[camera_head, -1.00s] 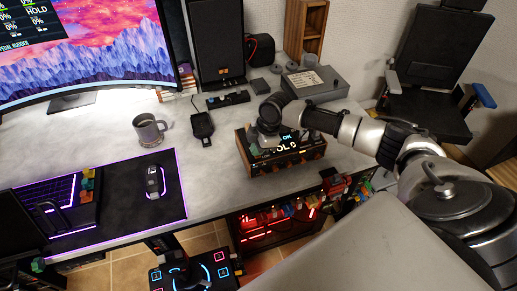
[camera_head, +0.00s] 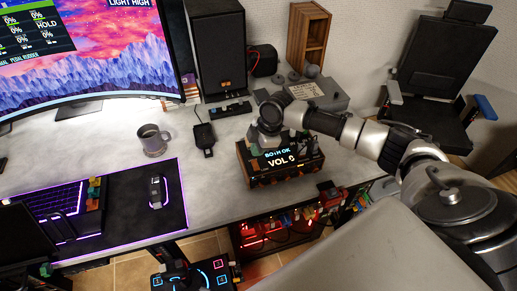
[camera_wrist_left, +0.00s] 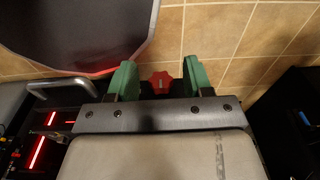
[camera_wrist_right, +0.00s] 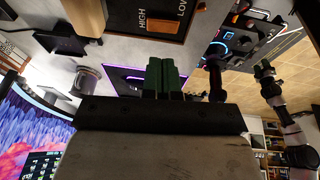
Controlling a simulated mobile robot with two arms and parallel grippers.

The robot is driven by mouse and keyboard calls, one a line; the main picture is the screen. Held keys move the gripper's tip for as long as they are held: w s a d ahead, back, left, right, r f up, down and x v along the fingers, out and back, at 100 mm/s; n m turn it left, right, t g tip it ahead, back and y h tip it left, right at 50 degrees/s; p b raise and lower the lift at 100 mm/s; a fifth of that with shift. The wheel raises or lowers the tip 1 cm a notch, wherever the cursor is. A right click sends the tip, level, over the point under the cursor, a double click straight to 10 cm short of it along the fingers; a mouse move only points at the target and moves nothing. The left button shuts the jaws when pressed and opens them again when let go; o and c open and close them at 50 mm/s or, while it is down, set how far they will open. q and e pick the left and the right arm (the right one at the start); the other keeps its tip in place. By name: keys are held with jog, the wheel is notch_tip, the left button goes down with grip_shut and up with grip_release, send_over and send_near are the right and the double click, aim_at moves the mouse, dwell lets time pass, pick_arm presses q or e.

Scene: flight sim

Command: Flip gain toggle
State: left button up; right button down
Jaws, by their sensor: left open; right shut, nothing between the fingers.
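A small amplifier box (camera_head: 283,170) with a wooden front and a lit display reading "VOL 0" stands near the desk's front edge. My right gripper (camera_wrist_right: 163,76) is shut and empty, its green fingers together. In the head view, the right wrist hangs over the box's back left part and hides some of it. In the right wrist view, a dark panel (camera_wrist_right: 150,14) marked HIGH and LOW shows above the fingertips, apart from them; I cannot make out the toggle's lever clearly. My left gripper (camera_wrist_left: 160,80) is open and empty, with a red knob (camera_wrist_left: 161,82) visible beyond its fingers.
A grey mug (camera_head: 152,140), a mouse on a dark mat (camera_head: 130,205) and a keyboard are on the left. A black speaker (camera_head: 217,50) and a grey box (camera_head: 318,94) stand behind the amplifier.

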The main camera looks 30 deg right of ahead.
jog(key=b+v, duration=0.1)
jog(key=v, duration=0.7)
jog(key=shift+r, duration=0.1)
